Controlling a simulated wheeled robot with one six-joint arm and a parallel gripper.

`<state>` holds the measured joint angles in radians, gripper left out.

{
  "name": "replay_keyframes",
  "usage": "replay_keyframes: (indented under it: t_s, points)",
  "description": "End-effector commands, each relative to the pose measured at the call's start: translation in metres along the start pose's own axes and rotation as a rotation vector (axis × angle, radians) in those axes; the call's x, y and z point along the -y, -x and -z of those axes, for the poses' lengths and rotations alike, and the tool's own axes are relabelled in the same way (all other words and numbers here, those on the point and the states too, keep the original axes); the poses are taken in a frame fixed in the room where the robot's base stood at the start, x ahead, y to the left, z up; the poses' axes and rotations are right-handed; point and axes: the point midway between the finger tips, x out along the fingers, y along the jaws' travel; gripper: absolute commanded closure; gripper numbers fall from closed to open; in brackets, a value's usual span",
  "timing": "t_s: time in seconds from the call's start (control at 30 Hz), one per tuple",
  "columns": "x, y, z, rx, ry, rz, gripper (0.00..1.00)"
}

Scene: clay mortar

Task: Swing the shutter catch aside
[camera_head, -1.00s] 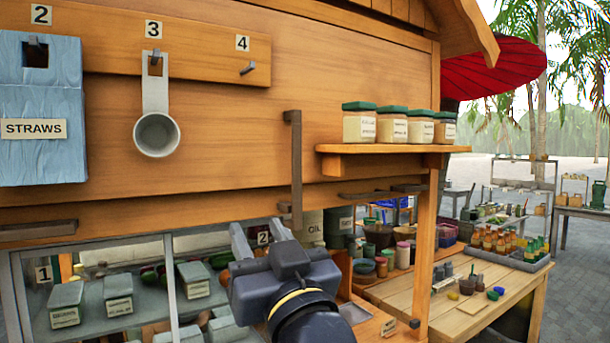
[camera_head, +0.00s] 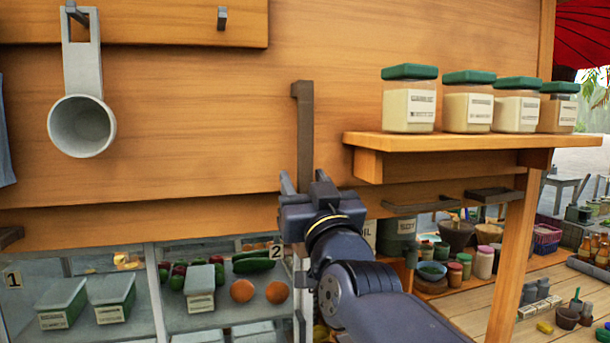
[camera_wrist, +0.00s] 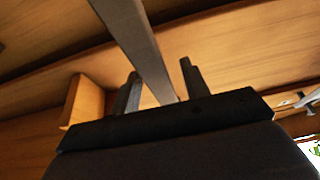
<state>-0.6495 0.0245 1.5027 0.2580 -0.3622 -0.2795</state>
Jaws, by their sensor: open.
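The shutter catch (camera_head: 302,125) is a dark, narrow upright bar on the wooden shutter, with a short bent top end. It hangs vertical, and its lower end is hidden behind my gripper (camera_head: 304,182). My gripper is open at the lower part of the bar, its fingers pointing up. In the wrist view, the catch (camera_wrist: 137,40) runs slanted down between the two fingers of my gripper (camera_wrist: 160,82). I see a gap between the bar and the right finger. Whether the left finger touches the bar I cannot tell.
A shelf (camera_head: 450,144) with several green-lidded jars (camera_head: 409,105) juts out right of the catch. A grey scoop (camera_head: 82,125) hangs at left. A glass case (camera_head: 150,300) with food stands below. Bare shutter wood (camera_head: 210,110) lies left of the catch.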

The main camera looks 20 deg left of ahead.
Motion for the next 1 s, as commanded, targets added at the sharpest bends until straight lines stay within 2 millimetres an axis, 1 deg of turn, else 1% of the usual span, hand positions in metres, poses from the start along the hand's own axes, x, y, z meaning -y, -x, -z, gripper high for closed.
replay_keyframes:
  t_s: [0.1, 0.33, 0.87, 1.0]
  points:
    - [-0.0001, -0.0037, -0.0006, 0.001, 0.001, 0.0, 0.56]
    - [-0.0001, -0.0037, -0.0006, 0.0, 0.0, 0.0, 0.56]
    - [-0.0001, -0.0035, -0.0005, 0.0, 0.0, 0.0, 1.0]
    - [-0.0001, -0.0035, -0.0005, 0.0, 0.001, 0.0, 1.0]
